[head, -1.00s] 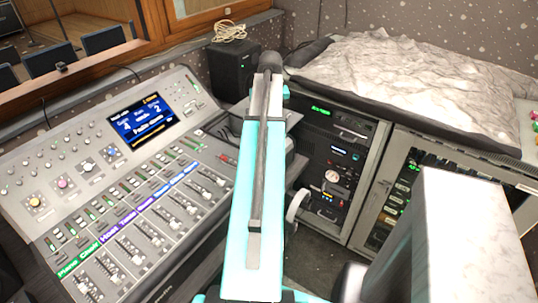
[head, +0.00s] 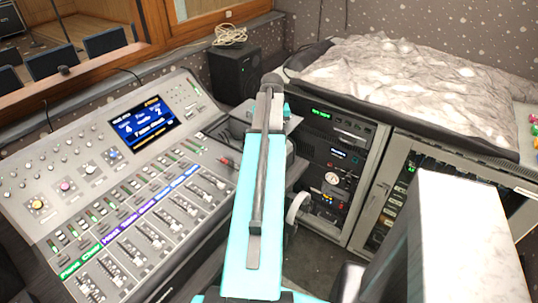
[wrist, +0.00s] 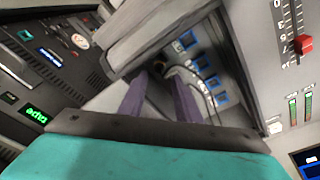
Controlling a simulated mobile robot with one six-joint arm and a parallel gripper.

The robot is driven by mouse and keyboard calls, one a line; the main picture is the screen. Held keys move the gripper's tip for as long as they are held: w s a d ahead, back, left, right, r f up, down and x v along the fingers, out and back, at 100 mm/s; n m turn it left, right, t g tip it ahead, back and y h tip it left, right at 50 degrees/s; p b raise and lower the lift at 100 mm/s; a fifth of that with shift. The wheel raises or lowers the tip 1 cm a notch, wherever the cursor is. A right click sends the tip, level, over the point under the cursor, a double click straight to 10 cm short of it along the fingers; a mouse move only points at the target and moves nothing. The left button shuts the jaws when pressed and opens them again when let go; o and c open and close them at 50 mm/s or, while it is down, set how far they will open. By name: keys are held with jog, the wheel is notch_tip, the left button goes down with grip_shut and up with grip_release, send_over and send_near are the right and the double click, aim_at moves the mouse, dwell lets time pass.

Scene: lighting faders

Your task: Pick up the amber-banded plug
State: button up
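My gripper (wrist: 160,80) shows in the wrist view as two purple fingers, spaced apart, pointing into a grey recess beside the mixing desk. A small dark round thing (wrist: 158,66) shows between the fingertips; I cannot tell whether it is the plug, and no amber band is clear. Thin dark cables (wrist: 205,82) curve just right of the fingers. A grey panel with several blue-framed sockets (wrist: 198,64) lies beyond them. In the head view my own arm hides the fingers and most of the recess.
The mixing desk (head: 110,190) with its faders and blue screen (head: 143,123) stands left of my arm. An equipment rack (head: 335,175) stands to the right, with a rumpled pale cover (head: 400,80) on top. A black speaker (head: 233,72) stands behind.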

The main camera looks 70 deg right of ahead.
jog(key=shift+d+f, duration=0.1)
jog(key=shift+f, duration=0.95)
jog(key=shift+w+f, duration=0.1)
jog(key=shift+w+d+f+p, duration=0.1)
jog(key=shift+d+f+p, duration=0.2)
jog(key=shift+f, duration=1)
jog(key=shift+w+d+f+p, duration=0.1)
jog(key=shift+f+p, duration=0.3)
jog(key=shift+f, duration=0.9)
grip_shut()
